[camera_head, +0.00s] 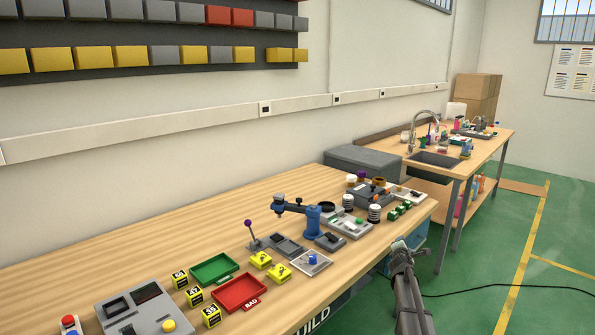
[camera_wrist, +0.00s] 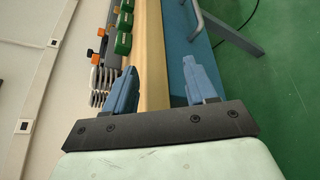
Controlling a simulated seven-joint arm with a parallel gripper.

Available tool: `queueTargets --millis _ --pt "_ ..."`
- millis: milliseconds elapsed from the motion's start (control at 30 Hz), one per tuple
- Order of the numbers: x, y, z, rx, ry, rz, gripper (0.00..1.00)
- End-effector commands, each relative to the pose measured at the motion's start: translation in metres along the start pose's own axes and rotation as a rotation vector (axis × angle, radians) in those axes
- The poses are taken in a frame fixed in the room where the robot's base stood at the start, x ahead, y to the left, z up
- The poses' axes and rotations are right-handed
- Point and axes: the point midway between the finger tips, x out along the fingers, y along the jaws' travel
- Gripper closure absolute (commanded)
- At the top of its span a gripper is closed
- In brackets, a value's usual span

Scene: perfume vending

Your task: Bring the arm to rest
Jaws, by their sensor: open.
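My gripper (camera_head: 400,246) is at the front edge of the workbench (camera_head: 150,230), near its right end, in the head view. My arm comes up from the bottom of that view. In the wrist view my gripper (camera_wrist: 160,82) shows two blue fingers spread apart with nothing between them. The wooden edge of the bench and a blue panel below it show behind the gap between the fingers.
Green blocks (camera_head: 400,210) and coiled springs (camera_head: 374,213) sit on the bench near my gripper. A red tray (camera_head: 240,292), a green tray (camera_head: 214,268) and yellow blocks stand further left. A sink table (camera_head: 480,150) stands behind. The green floor (camera_head: 470,270) to the right is mostly clear, with a black cable.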

Motion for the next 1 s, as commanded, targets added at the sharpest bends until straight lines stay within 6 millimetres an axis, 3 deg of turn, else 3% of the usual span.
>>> queueTargets --millis 33,267,467,767,1000 --pt "-0.008 -0.024 -0.01 0.032 0.008 -0.035 0.44" --pt "-0.05 -0.121 -0.072 0.253 0.036 -0.236 0.44" --pt "-0.107 -0.212 -0.132 0.465 0.035 -0.461 0.44" --pt "-0.222 -0.336 -0.208 0.736 -0.035 -0.824 0.44" --pt "-0.336 -0.417 -0.253 0.902 -0.158 -1.129 0.44"
